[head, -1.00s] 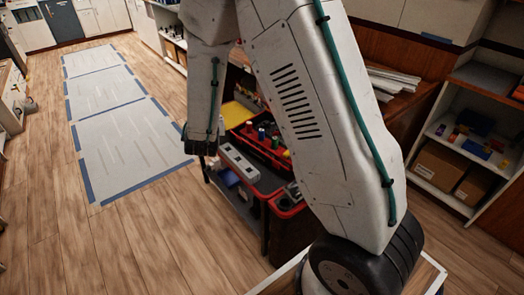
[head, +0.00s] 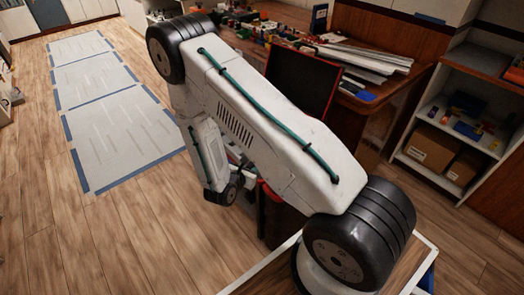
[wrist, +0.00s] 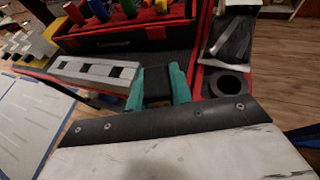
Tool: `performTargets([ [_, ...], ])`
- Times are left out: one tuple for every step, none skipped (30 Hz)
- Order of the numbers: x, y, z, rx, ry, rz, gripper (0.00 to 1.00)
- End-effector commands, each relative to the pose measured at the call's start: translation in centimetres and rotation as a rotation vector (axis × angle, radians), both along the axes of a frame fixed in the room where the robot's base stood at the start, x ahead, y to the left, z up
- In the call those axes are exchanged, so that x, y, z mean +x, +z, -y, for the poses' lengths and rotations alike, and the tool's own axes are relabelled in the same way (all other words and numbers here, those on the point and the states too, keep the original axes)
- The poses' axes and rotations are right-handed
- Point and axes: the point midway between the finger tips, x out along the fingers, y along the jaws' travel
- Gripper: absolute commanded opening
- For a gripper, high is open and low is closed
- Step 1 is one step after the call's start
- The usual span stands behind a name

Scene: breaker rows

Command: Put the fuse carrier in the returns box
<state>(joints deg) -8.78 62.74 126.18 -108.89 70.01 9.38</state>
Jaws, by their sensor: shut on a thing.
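In the wrist view my gripper (wrist: 158,95) has teal fingers closed around a small black thing (wrist: 156,80), which may be the fuse carrier; the fingers and wrist hide part of it. It is over a red-edged cart top, beside a grey block with square openings (wrist: 95,72). I cannot tell which container is the returns box.
A red tray (wrist: 125,40) with coloured cylinders stands behind the gripper in the wrist view. A red-edged compartment (wrist: 212,90) at right holds a black ring (wrist: 228,82).

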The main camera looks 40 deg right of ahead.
Motion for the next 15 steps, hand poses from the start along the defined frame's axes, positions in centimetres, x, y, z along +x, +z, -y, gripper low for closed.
performTargets([
  [0.8,-0.1,1.3,0.001,-0.006,0.002,0.00],
  [1.2,-0.2,2.0,0.001,-0.007,0.001,0.00],
  [1.9,-0.3,2.9,0.000,-0.007,0.003,0.00],
  [2.3,-0.4,3.5,0.001,-0.006,0.002,0.00],
  [2.8,-0.4,4.1,0.000,-0.005,0.002,0.00],
  [3.3,-0.5,4.9,0.000,-0.005,0.002,0.00],
  [3.7,-0.6,5.4,0.000,-0.004,0.002,0.00],
  [4.1,-0.6,5.8,0.000,-0.003,0.001,0.00],
  [4.5,-0.7,6.3,0.000,-0.003,0.001,0.00],
  [4.7,-0.7,6.7,-0.001,-0.001,0.001,0.00],
  [4.9,-0.7,6.9,-0.001,0.000,0.000,0.00],
  [5.2,-0.8,7.2,-0.001,0.001,0.001,0.00],
  [5.3,-0.8,7.3,0.000,0.001,0.000,0.00],
  [5.4,-0.8,7.4,0.000,0.001,0.000,0.00],
  [5.5,-0.8,7.6,0.000,0.001,0.000,0.00],
])
